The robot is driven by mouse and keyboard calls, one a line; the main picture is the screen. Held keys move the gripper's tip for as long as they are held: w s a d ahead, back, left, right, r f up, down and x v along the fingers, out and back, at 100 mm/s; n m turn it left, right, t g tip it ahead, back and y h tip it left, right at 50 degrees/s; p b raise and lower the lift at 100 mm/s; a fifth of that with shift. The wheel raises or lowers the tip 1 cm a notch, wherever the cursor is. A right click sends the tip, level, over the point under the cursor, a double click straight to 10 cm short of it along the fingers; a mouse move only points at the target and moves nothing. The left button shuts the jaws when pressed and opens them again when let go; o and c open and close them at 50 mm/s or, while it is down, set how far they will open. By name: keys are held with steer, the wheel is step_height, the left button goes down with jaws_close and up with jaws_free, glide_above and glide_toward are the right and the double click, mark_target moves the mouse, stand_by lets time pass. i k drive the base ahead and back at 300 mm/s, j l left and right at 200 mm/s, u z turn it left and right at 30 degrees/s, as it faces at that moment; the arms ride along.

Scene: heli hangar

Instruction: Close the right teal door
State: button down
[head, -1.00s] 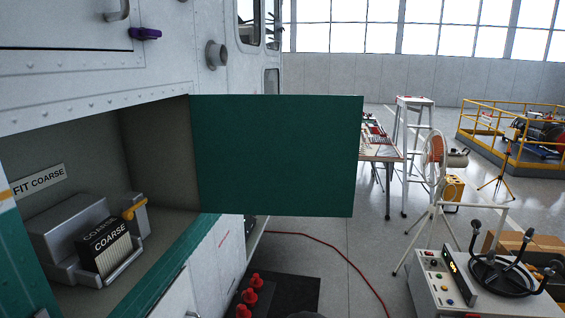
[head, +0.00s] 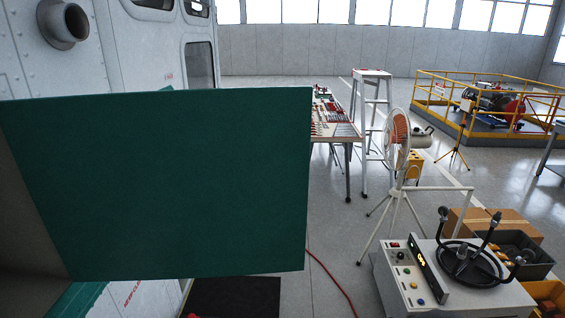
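The right teal door (head: 175,185) is a flat teal panel that fills the left and middle of the head view. It stands open, swung out from the helicopter's white side (head: 125,60). Its left edge meets the grey inner wall (head: 25,235) of the compartment at the lower left. The door hides part of the fuselage and the floor behind it. My gripper is not in view.
A grey test cart (head: 450,285) with a black handwheel stands at the lower right. A fan on a tripod (head: 398,140), a white stepladder (head: 372,120) and a tool table (head: 335,130) stand beyond the door. A red hose (head: 330,275) lies on the floor.

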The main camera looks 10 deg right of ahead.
mark_target(199, 182)
steer(key=i+l+z, duration=0.3)
steer(key=i+z, duration=0.3)
steer(key=i+u, duration=0.35)
steer(key=u, duration=0.15)
steer(key=i+l+u, duration=0.25)
steer(key=u, duration=0.2)
steer(key=i+u, duration=0.15)
steer(key=u, duration=0.3)
steer(key=i+l+u, duration=0.1)
steer(key=u, duration=0.4)
steer(key=i+l+u, duration=0.1)
steer(key=u, duration=0.35)
steer(key=l+u, duration=0.25)
steer(key=u, duration=0.2)
steer(key=i+l+u, duration=0.1)
steer(key=l+u, duration=0.15)
steer(key=u, duration=0.25)
steer(key=l+u, duration=0.25)
steer(key=u, duration=0.25)
steer(key=i+l+u, duration=0.1)
steer(key=l+u, duration=0.5)
steer(key=u, duration=0.35)
